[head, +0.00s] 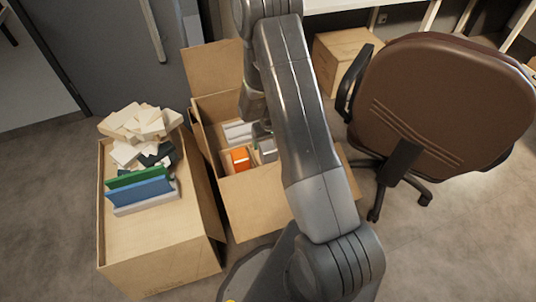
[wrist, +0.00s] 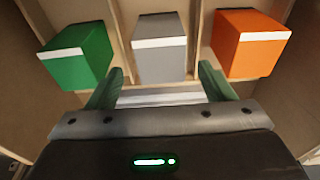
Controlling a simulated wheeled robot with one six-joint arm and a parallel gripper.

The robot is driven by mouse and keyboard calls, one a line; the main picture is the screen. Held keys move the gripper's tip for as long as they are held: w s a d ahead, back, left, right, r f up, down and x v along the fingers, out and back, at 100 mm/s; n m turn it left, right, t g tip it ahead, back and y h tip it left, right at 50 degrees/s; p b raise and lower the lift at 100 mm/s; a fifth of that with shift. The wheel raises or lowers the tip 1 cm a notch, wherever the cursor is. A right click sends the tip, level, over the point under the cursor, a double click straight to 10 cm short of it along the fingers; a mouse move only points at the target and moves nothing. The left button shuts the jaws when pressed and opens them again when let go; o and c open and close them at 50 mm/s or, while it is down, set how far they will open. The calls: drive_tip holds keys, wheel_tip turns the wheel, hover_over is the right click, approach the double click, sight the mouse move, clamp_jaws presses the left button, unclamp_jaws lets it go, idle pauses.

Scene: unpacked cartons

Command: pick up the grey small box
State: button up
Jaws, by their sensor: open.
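The grey small box (wrist: 160,50), with a white stripe near its edge, sits in the middle of a row in the wrist view, between a green box (wrist: 80,55) and an orange box (wrist: 250,45). In the head view the grey box (head: 267,147) shows beside the orange box (head: 241,158), inside an open carton (head: 262,200), partly hidden by my arm. My gripper (wrist: 161,72) is open, its two green fingers apart in front of the grey box, with nothing held between them. In the head view the fingers are mostly hidden.
Thin partitions separate the boxes. Pale flat items (head: 238,132) lie in the same carton. Another carton (head: 155,232) at left bears books and a pile of pale blocks (head: 138,122). A brown office chair (head: 445,100) stands at right. A closed carton (head: 340,60) is behind.

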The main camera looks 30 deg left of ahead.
sight(268, 146)
wheel_tip(268, 146, down, 5)
drive_tip(key=shift+a+f+b, duration=0.1)
drive_tip(key=shift+f+b, duration=0.05)
drive_tip(key=shift+b, duration=0.35)
drive_tip(key=c, duration=1.1)
